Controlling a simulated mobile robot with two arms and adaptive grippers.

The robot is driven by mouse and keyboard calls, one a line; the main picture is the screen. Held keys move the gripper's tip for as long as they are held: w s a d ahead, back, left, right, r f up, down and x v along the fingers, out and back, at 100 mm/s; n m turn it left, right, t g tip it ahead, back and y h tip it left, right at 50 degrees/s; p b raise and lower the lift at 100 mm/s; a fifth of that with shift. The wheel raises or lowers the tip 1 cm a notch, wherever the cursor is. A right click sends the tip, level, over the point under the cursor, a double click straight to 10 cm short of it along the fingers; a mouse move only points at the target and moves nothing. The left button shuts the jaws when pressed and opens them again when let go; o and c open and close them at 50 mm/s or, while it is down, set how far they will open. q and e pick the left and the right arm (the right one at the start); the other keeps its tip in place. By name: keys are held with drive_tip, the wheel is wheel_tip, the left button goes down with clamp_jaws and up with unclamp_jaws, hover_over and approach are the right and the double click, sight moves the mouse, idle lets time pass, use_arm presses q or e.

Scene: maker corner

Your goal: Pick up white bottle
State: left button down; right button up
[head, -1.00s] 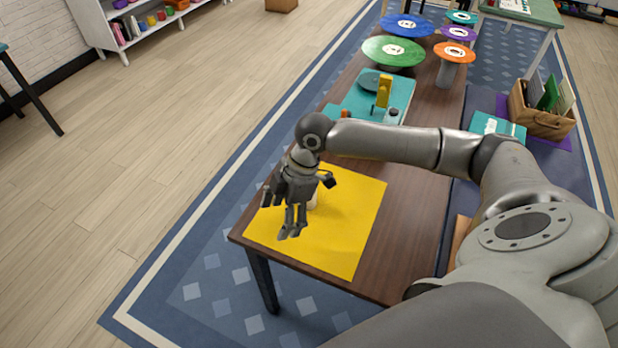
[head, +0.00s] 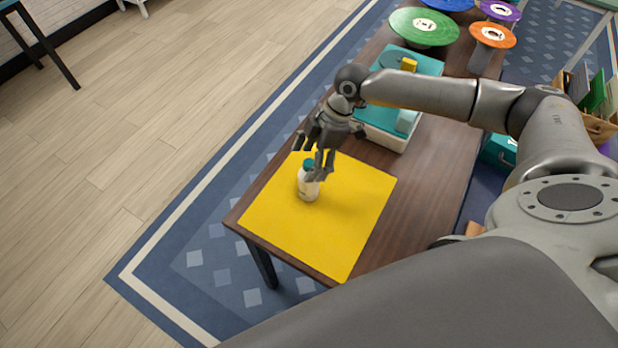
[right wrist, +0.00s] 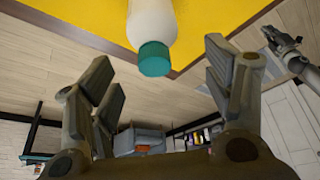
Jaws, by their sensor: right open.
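The white bottle (head: 308,187) with a teal cap stands upright on the yellow mat (head: 350,215) in the head view. My right gripper (head: 308,160) is open and empty, just above and behind the bottle. In the right wrist view the bottle (right wrist: 152,22) comes in from the top, its teal cap pointing between my spread right fingers (right wrist: 155,85). The fingers look apart from it. A grey gripper, apparently my left one (right wrist: 283,40), shows small at the upper right of that view; its jaws are too small to judge.
The mat lies on the near end of a brown wooden table (head: 420,190). A teal-topped box (head: 400,125) stands behind the mat, with green (head: 424,27) and orange (head: 492,36) round discs beyond. The mat around the bottle is clear.

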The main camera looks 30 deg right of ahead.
sight(303, 172)
drive_tip(key=shift+a+f, duration=0.1)
drive_tip(key=shift+f, duration=0.15)
drive_tip(key=shift+w+f+p, duration=0.1)
drive_tip(key=shift+f+p, duration=0.2)
drive_tip(key=shift+f, duration=0.05)
drive_tip(key=p+x, duration=0.1)
drive_tip(key=x, duration=0.2)
drive_tip(key=shift+w+f, duration=0.1)
drive_tip(key=shift+f, duration=0.25)
drive_tip(key=shift+a+f, duration=0.1)
drive_tip(key=shift+f, duration=0.3)
use_arm(q)
drive_tip(key=shift+w+d+r, duration=0.25)
drive_tip(key=shift+d+r, duration=0.2)
drive_tip(key=shift+r, duration=0.05)
drive_tip(key=shift+w+d+r, duration=0.2)
drive_tip(key=shift+d+r, duration=0.2)
drive_tip(key=shift+r, duration=0.1)
drive_tip(key=shift+a, duration=0.1)
use_arm(e)
drive_tip(key=shift+c, duration=0.3)
drive_tip(key=c, duration=1.2)
use_arm(q)
drive_tip(key=shift+s+a, duration=0.15)
drive_tip(key=shift+a, duration=0.15)
drive_tip(key=shift+f, duration=0.1)
use_arm(e)
drive_tip(key=shift+w+r, duration=0.1)
drive_tip(key=shift+r, duration=0.05)
